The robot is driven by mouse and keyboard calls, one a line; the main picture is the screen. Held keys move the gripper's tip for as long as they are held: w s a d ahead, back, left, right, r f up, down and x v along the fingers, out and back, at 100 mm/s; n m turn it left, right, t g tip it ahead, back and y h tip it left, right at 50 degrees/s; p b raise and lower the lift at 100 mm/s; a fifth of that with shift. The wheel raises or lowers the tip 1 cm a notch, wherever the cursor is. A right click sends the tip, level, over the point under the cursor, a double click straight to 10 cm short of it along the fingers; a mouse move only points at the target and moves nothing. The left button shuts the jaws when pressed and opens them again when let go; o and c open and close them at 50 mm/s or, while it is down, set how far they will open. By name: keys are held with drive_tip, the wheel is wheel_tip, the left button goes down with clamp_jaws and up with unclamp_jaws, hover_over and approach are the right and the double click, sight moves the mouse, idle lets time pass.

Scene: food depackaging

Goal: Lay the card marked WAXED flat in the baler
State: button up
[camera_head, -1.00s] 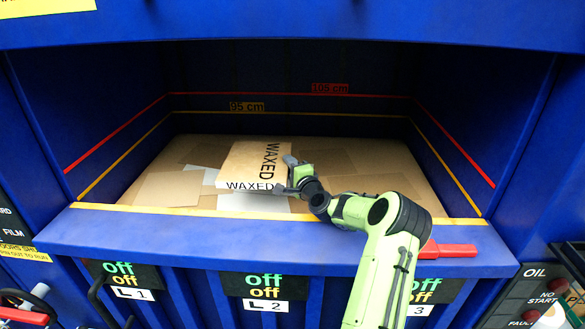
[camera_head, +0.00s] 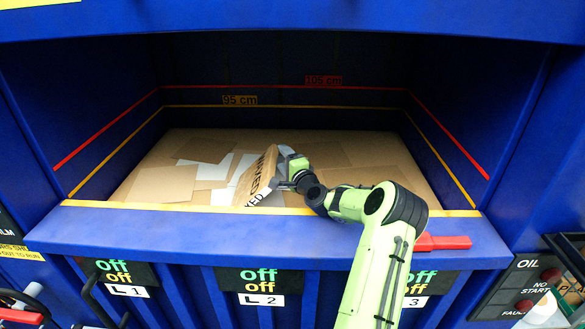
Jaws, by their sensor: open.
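The card marked WAXED (camera_head: 259,174) is in the baler (camera_head: 150,239), near the middle of its front edge. It is brown with a white strip along its edge and black lettering, partly out of sight. It stands tilted, not flat, over the other cardboard. My gripper (camera_head: 282,170) is at the card's right side, inside the front edge, with its jaws open. The fingers overlap the card's right edge in the picture; I cannot tell whether they touch it.
Flat brown and pale sheets (camera_head: 162,184) cover the baler floor. Blue walls enclose it, with yellow and red height lines marked 95 cm and 105 cm. A red handle (camera_head: 443,242) lies at the front right. The space above the sheets is clear.

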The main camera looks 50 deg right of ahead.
drive_tip(key=b+v, duration=0.1)
drive_tip(key=v, duration=1.4)
drive_tip(key=shift+r, duration=0.15)
